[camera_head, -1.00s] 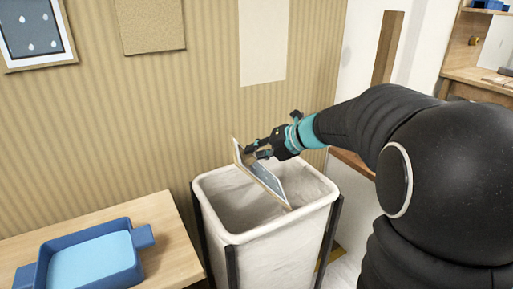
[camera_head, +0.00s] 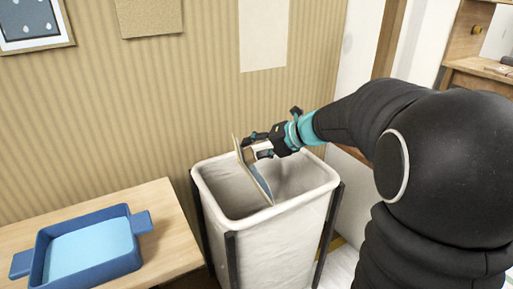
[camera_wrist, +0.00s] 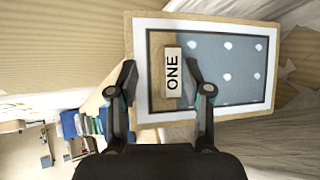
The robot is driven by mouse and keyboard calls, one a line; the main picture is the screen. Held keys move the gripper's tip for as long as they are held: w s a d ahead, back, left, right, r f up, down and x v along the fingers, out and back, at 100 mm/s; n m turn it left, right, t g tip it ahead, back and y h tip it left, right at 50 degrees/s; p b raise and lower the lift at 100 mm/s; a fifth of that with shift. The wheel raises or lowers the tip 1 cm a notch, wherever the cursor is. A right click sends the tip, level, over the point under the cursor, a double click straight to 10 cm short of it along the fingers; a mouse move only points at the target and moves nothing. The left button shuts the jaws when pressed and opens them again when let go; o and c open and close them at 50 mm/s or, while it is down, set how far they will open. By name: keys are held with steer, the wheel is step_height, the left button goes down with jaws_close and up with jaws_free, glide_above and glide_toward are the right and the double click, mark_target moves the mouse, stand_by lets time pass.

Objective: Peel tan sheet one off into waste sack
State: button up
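A framed panel (camera_head: 256,180) with a grey-blue face, white drops and a tan border stands steeply tilted over the waste sack (camera_head: 215,173). In the wrist view the panel (camera_wrist: 235,70) faces me. A tan strip (camera_wrist: 160,103) at its left carries a white label (camera_wrist: 172,75) reading ONE. My gripper (camera_head: 258,147) is at the panel's upper part, above the sack's opening. In the wrist view its fingers (camera_wrist: 160,80) are apart, one on each side of the label, with visible gaps. Contact behind the fingertips is hidden.
A blue tray (camera_head: 120,262) with a light blue bottom sits on a wooden table (camera_head: 165,205) left of the sack. The striped wall (camera_head: 120,110) behind carries a framed drop picture (camera_head: 62,42), a tan square (camera_head: 150,15) and a pale sheet (camera_head: 263,35).

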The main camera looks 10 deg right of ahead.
steer(key=v, duration=1.2)
steer(key=shift+d, duration=0.1)
